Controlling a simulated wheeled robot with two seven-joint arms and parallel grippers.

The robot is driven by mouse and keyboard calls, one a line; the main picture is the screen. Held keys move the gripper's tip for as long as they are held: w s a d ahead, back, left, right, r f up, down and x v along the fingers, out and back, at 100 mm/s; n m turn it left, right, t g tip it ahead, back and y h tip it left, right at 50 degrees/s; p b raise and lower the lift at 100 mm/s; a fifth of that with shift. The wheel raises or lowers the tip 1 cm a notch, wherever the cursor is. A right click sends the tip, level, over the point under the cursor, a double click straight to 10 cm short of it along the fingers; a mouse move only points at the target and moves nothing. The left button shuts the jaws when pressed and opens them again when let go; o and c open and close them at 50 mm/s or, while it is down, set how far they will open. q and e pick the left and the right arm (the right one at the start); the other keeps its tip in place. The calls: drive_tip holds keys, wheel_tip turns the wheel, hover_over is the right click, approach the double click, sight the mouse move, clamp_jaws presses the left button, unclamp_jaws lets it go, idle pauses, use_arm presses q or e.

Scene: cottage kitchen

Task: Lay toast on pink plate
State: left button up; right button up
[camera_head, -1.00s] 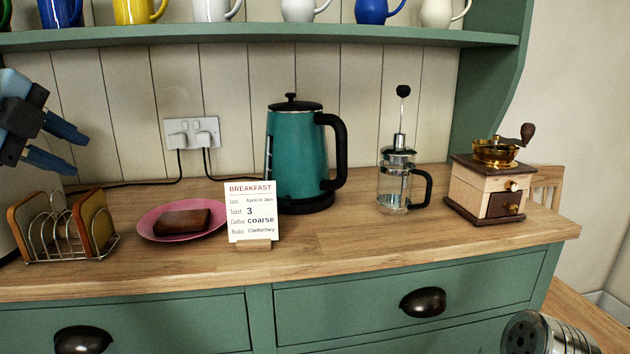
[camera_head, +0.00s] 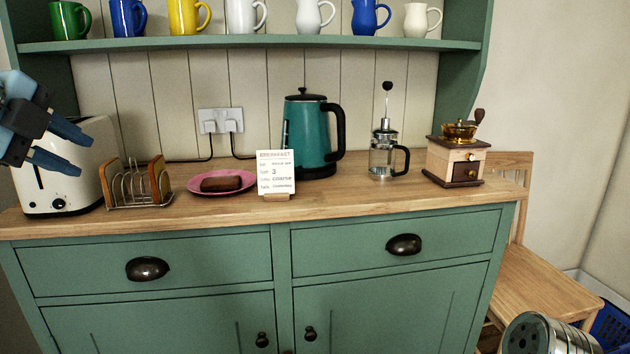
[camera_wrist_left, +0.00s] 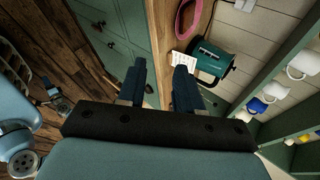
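A dark brown slice of toast (camera_head: 221,183) lies flat on the pink plate (camera_head: 245,179) on the wooden counter. The plate's edge also shows in the left wrist view (camera_wrist_left: 181,32). A wire toast rack (camera_head: 135,190) stands left of the plate, with a lighter brown slice (camera_head: 113,180) at its left end and another (camera_head: 158,181) at its right end. My left gripper (camera_head: 84,156) is open and empty, appearing in front of the toaster at the far left. Its two spread fingers show in the left wrist view (camera_wrist_left: 160,70).
A cream toaster (camera_head: 60,185) stands left of the rack. A BREAKFAST card (camera_head: 276,172), teal kettle (camera_head: 310,140), French press (camera_head: 383,152) and coffee grinder (camera_head: 457,160) stand to the right. The counter (camera_head: 350,197) is clear along its front edge.

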use_arm(q)
drive_tip(key=w+d+f+n+g, duration=0.1)
drive_tip(key=w+d+f+n, duration=0.15)
drive_tip(key=w+f, duration=0.6)
drive_tip(key=w+d+f+n+g, duration=0.1)
drive_tip(key=w+d+f+n, duration=0.15)
drive_tip(key=w+f, duration=0.6)
drive_tip(key=w+d+f+n+g+h, duration=0.15)
drive_tip(key=d+f, duration=0.25)
drive_tip(key=f, duration=0.9)
drive_tip(key=w+d+f+n+g, duration=0.1)
drive_tip(key=d+f+n, duration=0.25)
drive_tip(key=f, duration=0.95)
drive_tip(key=s+d+f+n+g, duration=0.1)
drive_tip(key=s+d+f, duration=0.1)
drive_tip(key=f, duration=0.5)
drive_tip(key=s+d+f+n+g, duration=0.1)
drive_tip(key=s+d+f+n, duration=0.15)
drive_tip(key=f, duration=0.45)
drive_tip(key=s+d+f+n+g, duration=0.1)
drive_tip(key=s+d+f+n, duration=0.2)
drive_tip(key=s+f, duration=0.6)
drive_tip(key=s+d+f+n+g, duration=0.1)
drive_tip(key=s+d+f+n, duration=0.3)
drive_tip(key=s+f, duration=0.5)
drive_tip(key=s+n+h, duration=0.1)
drive_tip(key=s, duration=0.5)
drive_tip(key=shift+d+g, duration=0.2)
drive_tip(key=shift+g, duration=0.15)
